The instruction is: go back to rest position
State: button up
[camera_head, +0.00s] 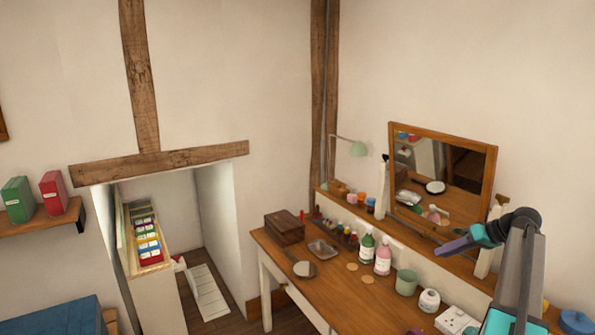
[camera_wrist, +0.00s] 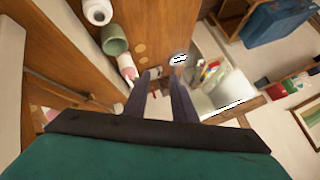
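My gripper (camera_head: 452,246) is held up over the right part of the wooden desk (camera_head: 345,290), in front of the mirror (camera_head: 440,175). In the wrist view my gripper (camera_wrist: 160,76) shows two dark fingers with a gap between them. Nothing is held in the gap, and the desk and bottles show beyond it. My arm rises from the lower right of the head view.
On the desk stand a wooden box (camera_head: 284,228), a green bottle (camera_head: 367,244), a pink bottle (camera_head: 383,257), a green cup (camera_head: 406,282) and a white jar (camera_head: 429,300). A lamp (camera_head: 357,148) stands behind. A book niche (camera_head: 147,235) is left; the air above the desk's left is clear.

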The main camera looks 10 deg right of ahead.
jog(key=w+a+f+m+g+h, duration=0.1)
jog(key=w+a+f+g, duration=0.1)
jog(key=a+f, duration=0.95)
jog(key=w+a+f+g, duration=0.1)
jog(key=a+f+g, duration=0.1)
jog(key=a+f, duration=1)
jog(key=s+a+f+g+h, duration=0.1)
jog(key=s+a+f, duration=0.3)
jog(key=a, duration=0.5)
jog(key=s+a+f+n+g+h, duration=0.15)
jog(key=s+a+f, duration=0.25)
jog(key=a, duration=0.5)
jog(key=s+a+f+g+h, duration=0.15)
jog(key=s+a+f, duration=0.25)
jog(key=a, duration=0.4)
jog(key=s+f+g+b, duration=0.5)
jog(key=s+f+b, duration=0.5)
jog(key=s+f, duration=1.6)
notch_tip(320, 180, down, 2)
jog(key=shift+a+f, duration=0.1)
jog(key=shift+a, duration=0.1)
jog(key=shift+o, duration=0.6)
jog(key=shift+w, duration=0.1)
